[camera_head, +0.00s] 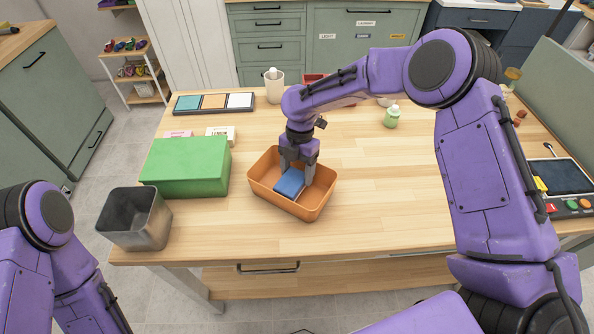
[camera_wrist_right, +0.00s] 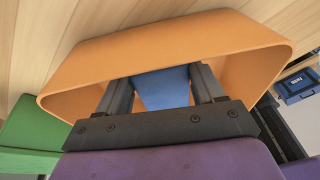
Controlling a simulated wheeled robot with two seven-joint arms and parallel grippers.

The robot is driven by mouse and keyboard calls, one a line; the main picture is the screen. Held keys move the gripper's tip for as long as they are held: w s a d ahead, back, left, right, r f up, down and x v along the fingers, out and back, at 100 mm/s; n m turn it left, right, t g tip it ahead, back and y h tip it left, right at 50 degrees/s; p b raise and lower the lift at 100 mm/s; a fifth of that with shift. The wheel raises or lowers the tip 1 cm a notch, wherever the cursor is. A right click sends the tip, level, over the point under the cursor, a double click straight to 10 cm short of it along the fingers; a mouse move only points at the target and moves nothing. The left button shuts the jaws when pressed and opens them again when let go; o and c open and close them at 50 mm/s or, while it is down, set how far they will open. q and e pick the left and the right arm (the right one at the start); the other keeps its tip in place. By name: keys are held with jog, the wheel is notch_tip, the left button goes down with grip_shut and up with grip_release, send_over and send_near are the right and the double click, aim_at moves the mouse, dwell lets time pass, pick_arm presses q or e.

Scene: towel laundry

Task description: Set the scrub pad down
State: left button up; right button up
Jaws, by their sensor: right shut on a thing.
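The blue scrub pad (camera_head: 290,183) is inside the orange bin (camera_head: 317,203) on the wooden table, below the bin's rim. My right gripper (camera_head: 297,178) reaches down into the bin and is shut on the pad. In the right wrist view the blue pad (camera_wrist_right: 163,88) sits between the two dark fingers, with the orange bin wall (camera_wrist_right: 170,50) beyond. Whether the pad touches the bin's floor cannot be told. My left gripper is not in view; only part of my left arm shows at the lower left.
A green box (camera_head: 186,167) stands left of the bin, and a grey metal container (camera_head: 136,220) sits at the table's front left corner. A tray with coloured squares (camera_head: 213,103), a white cup (camera_head: 274,88) and a green bottle (camera_head: 391,117) stand farther back.

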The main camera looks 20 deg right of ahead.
jog(key=shift+f, duration=0.7)
jog(key=shift+f, duration=0.1)
jog(key=o, duration=1.3)
jog(key=shift+c, duration=0.2)
jog(key=b+v, duration=0.3)
jog(key=v, duration=0.9)
jog(key=shift+r, duration=0.2)
